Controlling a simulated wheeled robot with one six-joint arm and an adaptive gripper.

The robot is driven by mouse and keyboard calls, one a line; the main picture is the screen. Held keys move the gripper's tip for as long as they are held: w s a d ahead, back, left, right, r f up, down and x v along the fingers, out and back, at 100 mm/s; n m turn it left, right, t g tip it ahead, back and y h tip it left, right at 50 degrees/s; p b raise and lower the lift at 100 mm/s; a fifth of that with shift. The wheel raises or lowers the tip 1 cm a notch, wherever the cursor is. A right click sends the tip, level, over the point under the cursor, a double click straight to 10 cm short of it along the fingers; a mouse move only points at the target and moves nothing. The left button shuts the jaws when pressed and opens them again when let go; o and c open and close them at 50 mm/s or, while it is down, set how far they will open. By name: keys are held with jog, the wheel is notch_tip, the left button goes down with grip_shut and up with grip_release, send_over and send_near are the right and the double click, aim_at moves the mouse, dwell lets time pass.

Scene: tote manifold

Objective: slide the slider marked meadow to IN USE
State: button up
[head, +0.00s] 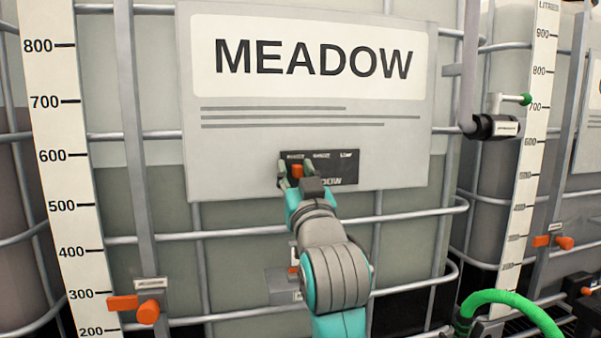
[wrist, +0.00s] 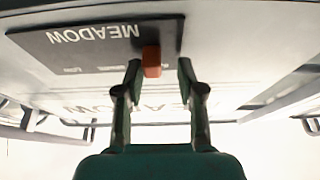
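A black plate (head: 345,172) lettered MEADOW, partly hidden by my gripper, is fixed at the bottom of the large MEADOW sign (head: 310,130). Its orange slider knob (head: 297,171) is toward the plate's left end, under small labels too blurred to read. In the wrist view the plate (wrist: 90,45) appears upside down, with the knob (wrist: 152,62) toward its right end. My gripper (head: 296,172) is open, with one finger on each side of the knob. In the wrist view (wrist: 160,72) the knob is nearer the left finger; I cannot tell whether they touch.
A metal cage of bars (head: 405,213) surrounds the tank behind the sign. An orange valve handle (head: 124,303) is at lower left and another (head: 565,243) at right. A grey pipe (head: 470,70) stands right of the sign. A green hose (head: 515,302) curves at lower right.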

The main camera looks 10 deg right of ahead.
jog(key=shift+s+d, duration=0.1)
jog(key=v, duration=1.1)
jog(key=shift+s+f, duration=0.25)
jog(key=shift+s, duration=0.1)
jog(key=s+d+f+g, duration=0.1)
jog(key=s+f, duration=0.3)
jog(key=f, duration=0.7)
jog(key=s+d+f+n+g+y, duration=0.1)
jog(key=s+f, duration=0.2)
jog(key=f, duration=0.9)
jog(key=s+d+f+g, duration=0.15)
jog(key=s+f, duration=0.25)
jog(key=f, duration=0.7)
jog(key=s+f+g, duration=0.1)
jog(key=s+f, duration=0.3)
jog(key=s, duration=0.6)
jog(key=s+d+f+g, duration=0.1)
jog(key=s+f, duration=0.4)
jog(key=s, duration=0.6)
jog(key=s+d+f+m+g+h, duration=0.1)
jog(key=s+f, duration=0.3)
jog(key=s, duration=0.6)
jog(key=shift+s+d+f+g, duration=0.2)
jog(key=shift+f+g, duration=0.1)
jog(key=shift+g, duration=0.25)
